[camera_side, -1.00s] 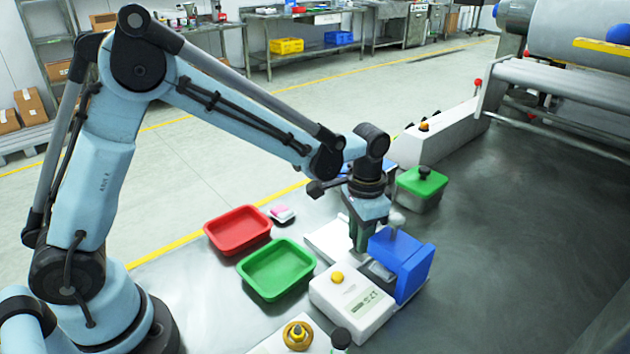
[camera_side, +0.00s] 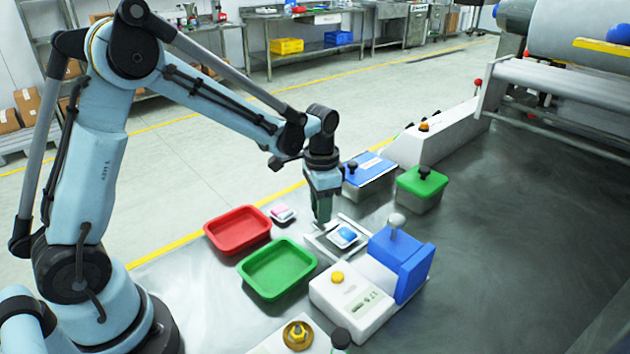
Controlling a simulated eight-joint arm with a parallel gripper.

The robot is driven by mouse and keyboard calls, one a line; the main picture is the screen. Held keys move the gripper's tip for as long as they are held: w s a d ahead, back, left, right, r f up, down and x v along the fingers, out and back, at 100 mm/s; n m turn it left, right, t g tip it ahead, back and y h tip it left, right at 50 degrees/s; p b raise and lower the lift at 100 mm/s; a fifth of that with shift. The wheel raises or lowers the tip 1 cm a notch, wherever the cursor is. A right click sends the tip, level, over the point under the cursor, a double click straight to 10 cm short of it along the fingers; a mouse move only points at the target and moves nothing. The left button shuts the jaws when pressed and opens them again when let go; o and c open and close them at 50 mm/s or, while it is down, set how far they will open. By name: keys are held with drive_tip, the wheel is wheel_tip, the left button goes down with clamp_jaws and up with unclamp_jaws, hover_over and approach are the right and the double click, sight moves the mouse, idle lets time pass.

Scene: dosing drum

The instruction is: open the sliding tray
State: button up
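The sliding tray (camera_side: 355,246) is a pale, shallow tray on a light base, at the back left of the blue housing (camera_side: 405,266) with a grey knob on top. A small blue-and-white item (camera_side: 346,235) lies in the tray. The tray sits out to the left of the housing, with its top uncovered. My gripper (camera_side: 321,223) points down at the tray's far left end, with its fingertips at or very close to the edge. The fingers overlap in this view, so their gap and any contact with a handle are hidden.
A white device with a yellow button (camera_side: 337,278) stands in front of the blue housing. Red (camera_side: 238,231) and green (camera_side: 276,268) bins lie to the left. A pink-and-white item (camera_side: 283,214), blue-lidded box (camera_side: 368,172) and green-lidded box (camera_side: 421,186) are behind. The right tabletop is clear.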

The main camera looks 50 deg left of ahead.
drive_tip(key=shift+o, duration=0.5)
wheel_tip(320, 180, up, 12)
idle(0.4)
drive_tip(key=s+d+f+n+t, duration=0.1)
drive_tip(key=s+n+t, duration=0.3)
drive_tip(key=s, duration=0.9)
drive_tip(key=t, duration=0.3)
drive_tip(key=shift+d+f+n, duration=0.25)
drive_tip(key=shift+d+n, duration=0.05)
drive_tip(key=shift+d, duration=0.05)
